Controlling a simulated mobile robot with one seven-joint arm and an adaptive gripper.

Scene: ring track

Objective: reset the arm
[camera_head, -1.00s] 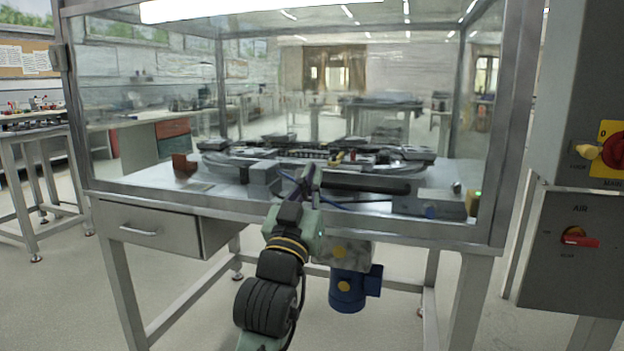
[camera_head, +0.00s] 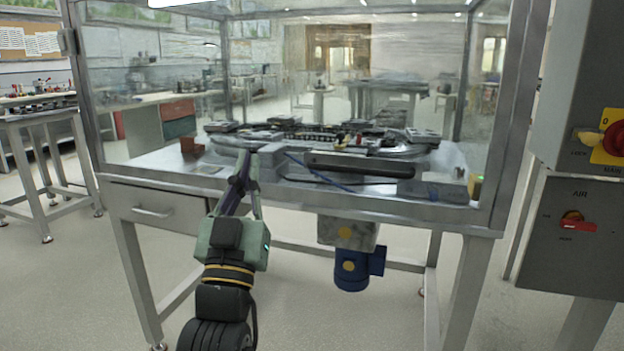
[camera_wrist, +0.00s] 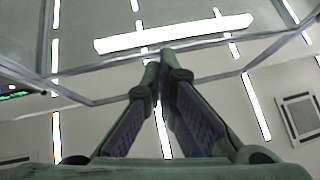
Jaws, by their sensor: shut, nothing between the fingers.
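My gripper (camera_head: 248,156) is in front of the enclosed metal workstation (camera_head: 300,205), near its front edge, in the head view. Its fingers point up and are shut with nothing between them. In the wrist view, the fingertips of my gripper (camera_wrist: 160,68) meet, with the ceiling and its light strips behind them. My arm comes up from the bottom of the head view, left of centre.
The ring track (camera_head: 320,140) lies on the workstation's table top behind the gripper. A drawer (camera_head: 158,208) hangs at front left, and a blue motor (camera_head: 352,270) hangs below the table. A grey control cabinet (camera_head: 575,230) with switches stands at the right.

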